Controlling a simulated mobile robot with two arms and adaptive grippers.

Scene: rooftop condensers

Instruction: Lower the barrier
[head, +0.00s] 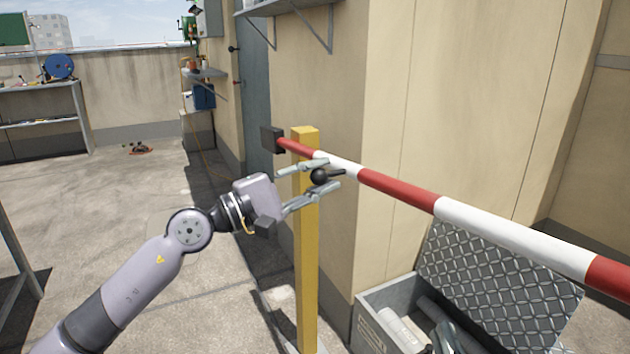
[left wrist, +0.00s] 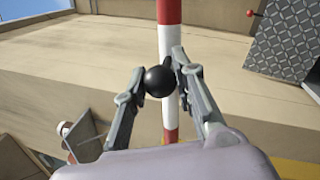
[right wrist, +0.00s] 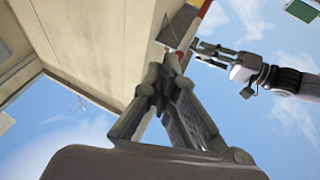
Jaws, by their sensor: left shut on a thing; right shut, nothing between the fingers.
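The red and white barrier arm (head: 440,207) runs from a dark counterweight block (head: 272,139) past a yellow post (head: 307,255) to the lower right of the head view. A black ball knob (head: 319,176) sits on the barrier near the post. My left gripper (head: 328,175) is shut on this knob. The left wrist view shows the black knob (left wrist: 159,81) between the fingers, with the barrier (left wrist: 169,40) right behind it.
An open grey box (head: 385,300) with a diamond-plate lid (head: 497,290) stands under the barrier at the lower right. A beige wall (head: 330,90) rises behind the post. A workbench (head: 45,118) stands at the far left. The concrete floor between is mostly clear.

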